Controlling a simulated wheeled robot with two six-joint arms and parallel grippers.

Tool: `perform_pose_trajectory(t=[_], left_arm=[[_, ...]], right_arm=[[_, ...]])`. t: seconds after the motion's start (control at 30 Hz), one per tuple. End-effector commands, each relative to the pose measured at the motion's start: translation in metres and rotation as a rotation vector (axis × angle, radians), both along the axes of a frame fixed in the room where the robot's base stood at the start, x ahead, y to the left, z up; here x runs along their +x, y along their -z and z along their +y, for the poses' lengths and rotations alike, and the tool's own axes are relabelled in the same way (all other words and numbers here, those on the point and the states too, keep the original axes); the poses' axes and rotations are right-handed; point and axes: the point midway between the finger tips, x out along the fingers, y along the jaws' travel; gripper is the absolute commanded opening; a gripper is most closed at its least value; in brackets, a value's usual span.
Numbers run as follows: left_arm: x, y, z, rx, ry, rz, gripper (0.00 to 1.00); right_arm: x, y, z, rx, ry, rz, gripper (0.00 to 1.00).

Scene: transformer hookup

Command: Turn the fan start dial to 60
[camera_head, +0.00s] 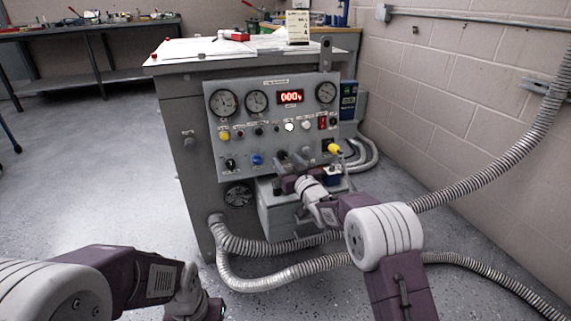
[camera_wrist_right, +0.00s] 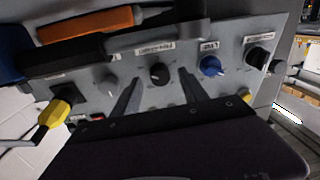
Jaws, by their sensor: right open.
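A grey control panel (camera_head: 268,135) on the front of a cabinet carries a lower row of dials. My right gripper (camera_head: 291,165) is at that row and hides part of it. In the right wrist view my open fingers (camera_wrist_right: 158,80) stand on either side of a black dial (camera_wrist_right: 160,73). I cannot tell whether they touch it. A blue knob (camera_wrist_right: 210,65) and another black dial (camera_wrist_right: 258,57) are to its right there. The labels are too small to read, so I cannot tell which is the fan start dial. My left gripper is low in the head view, partly cut off.
A yellow plug (camera_head: 333,148) sticks out at the panel's lower right. A grey box (camera_head: 275,212) and flexible metal hoses (camera_head: 270,247) lie below the panel. A brick wall (camera_head: 470,90) stands at the right. The floor at the left is clear.

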Motion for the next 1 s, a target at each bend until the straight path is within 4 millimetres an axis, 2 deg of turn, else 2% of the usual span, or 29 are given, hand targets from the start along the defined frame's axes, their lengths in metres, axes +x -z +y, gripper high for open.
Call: perform_pose_trajectory(t=[0.13, 0.4, 0.43, 0.47, 0.6, 1.0], left_arm=[[0.0001, 0.0076, 0.0, 0.0, 0.0, 0.0, 0.36], [0.0002, 0.0069, 0.0, 0.0, 0.0, -0.001, 0.36], [0.0002, 0.0069, 0.0, 0.0, 0.0, -0.001, 0.36], [0.0002, 0.0069, 0.0, 0.0, 0.0, -0.001, 0.36], [0.0002, 0.0069, 0.0, 0.0, 0.0, -0.001, 0.36], [0.0002, 0.0001, 0.0, 0.0, 0.0, -0.001, 0.36]], right_arm=[[0.0106, 0.0013, 0.0044, 0.0, 0.0, 0.0, 0.51], [0.0126, -0.0008, 0.0051, 0.0, 0.0, 0.001, 0.51], [0.0126, -0.0008, 0.0051, 0.0, 0.0, 0.001, 0.49], [0.0125, -0.0008, 0.0051, 0.0, 0.0, 0.0, 0.4], [0.0124, -0.0008, 0.0051, 0.0, 0.0, 0.0, 0.01], [0.0125, -0.0023, 0.0047, -0.059, -0.011, -0.018, 0.0]])
